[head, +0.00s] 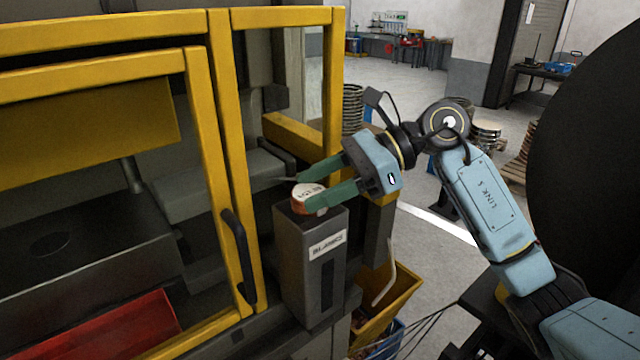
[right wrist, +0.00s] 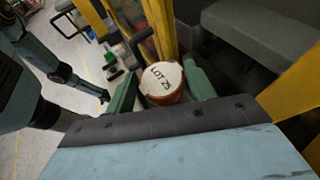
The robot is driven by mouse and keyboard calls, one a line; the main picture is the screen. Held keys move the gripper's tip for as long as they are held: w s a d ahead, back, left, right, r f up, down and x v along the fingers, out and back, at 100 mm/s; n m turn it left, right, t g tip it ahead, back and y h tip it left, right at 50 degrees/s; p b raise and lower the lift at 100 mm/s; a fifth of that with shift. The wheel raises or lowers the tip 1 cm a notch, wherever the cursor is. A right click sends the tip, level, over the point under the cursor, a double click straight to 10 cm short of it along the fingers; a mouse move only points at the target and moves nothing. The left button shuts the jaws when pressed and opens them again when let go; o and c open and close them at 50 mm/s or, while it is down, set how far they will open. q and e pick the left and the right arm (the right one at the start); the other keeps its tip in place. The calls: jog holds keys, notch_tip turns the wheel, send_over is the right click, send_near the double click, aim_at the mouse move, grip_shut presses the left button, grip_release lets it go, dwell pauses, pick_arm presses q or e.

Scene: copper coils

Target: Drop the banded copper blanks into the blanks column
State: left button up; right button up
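A banded copper blank (head: 309,198) with a white top and copper-orange side sits at the top of the grey blanks column (head: 296,250), which bears a "BLANKS" label. My right gripper (head: 318,187) reaches in from the right, its green fingers on either side of the blank. In the right wrist view the blank (right wrist: 162,84) shows "LOT 25" on top and lies between the fingertips, with a narrow gap at each side, so the gripper looks open. How deep the blank sits in the column's mouth is hidden.
A yellow-framed machine enclosure (head: 222,150) with a black handle (head: 238,255) stands left of the column. A yellow bin (head: 395,300) is low to its right. Stacked coils (head: 352,108) stand behind. Open floor (head: 425,185) lies to the right.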

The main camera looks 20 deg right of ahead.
jog(key=o, duration=0.4)
jog(key=shift+c, duration=0.2)
